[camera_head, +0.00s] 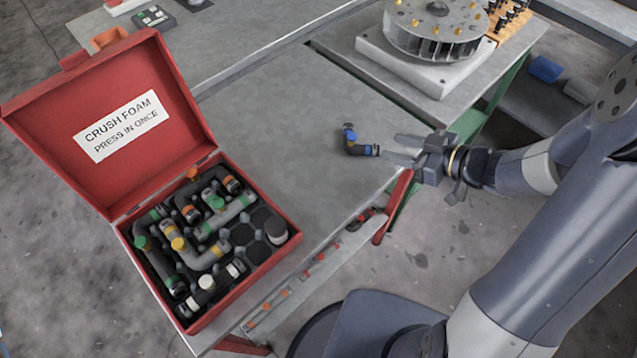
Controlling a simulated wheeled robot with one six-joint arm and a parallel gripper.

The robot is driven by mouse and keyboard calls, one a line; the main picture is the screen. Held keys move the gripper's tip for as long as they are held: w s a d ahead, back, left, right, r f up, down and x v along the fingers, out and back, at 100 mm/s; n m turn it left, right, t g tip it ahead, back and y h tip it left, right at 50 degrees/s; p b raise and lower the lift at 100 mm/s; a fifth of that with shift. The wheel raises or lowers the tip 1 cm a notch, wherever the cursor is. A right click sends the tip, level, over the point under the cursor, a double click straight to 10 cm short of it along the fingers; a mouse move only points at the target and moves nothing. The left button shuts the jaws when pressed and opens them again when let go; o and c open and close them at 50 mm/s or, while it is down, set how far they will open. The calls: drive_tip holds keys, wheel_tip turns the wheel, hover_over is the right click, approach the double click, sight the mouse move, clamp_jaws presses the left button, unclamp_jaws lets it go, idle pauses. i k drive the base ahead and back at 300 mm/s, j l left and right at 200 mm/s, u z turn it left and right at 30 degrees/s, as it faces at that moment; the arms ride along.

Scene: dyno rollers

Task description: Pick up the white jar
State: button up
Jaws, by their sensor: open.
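No plain white jar stands out clearly. The closest match is a short dark cylinder with a pale lid (277,230) in the right corner of the open red case (262,268). A white-capped piece (206,282) also sits in the case's front part. My gripper (391,147) is open over the right edge of the grey table, well to the right of the case. Its fingers point left at a dark elbow piece with a blue cap (351,143). The elbow's near end is close to the fingertips; I cannot tell whether they touch.
The case's raised lid (110,120) reads "CRUSH FOAM PRESS IN ONCE". Several elbow fittings fill the case beside empty pockets. A finned rotor (435,30) on a white base stands at the back right. The grey table (275,130) between case and gripper is clear.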

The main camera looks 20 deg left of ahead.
sight(276, 226)
drive_tip(key=l+u, duration=0.1)
drive_tip(key=u, duration=0.25)
drive_tip(key=i+l+u, duration=0.1)
drive_tip(key=u, duration=0.25)
drive_tip(key=l+u, duration=0.1)
drive_tip(key=u, duration=0.25)
drive_tip(key=j+u, duration=0.1)
drive_tip(key=u, duration=0.25)
drive_tip(key=j+u, duration=0.1)
drive_tip(key=u, duration=0.25)
drive_tip(key=j+u, duration=0.15)
drive_tip(key=u, duration=0.2)
drive_tip(key=k+l+z, duration=0.4)
drive_tip(key=k+j, duration=0.05)
drive_tip(key=k, duration=0.05)
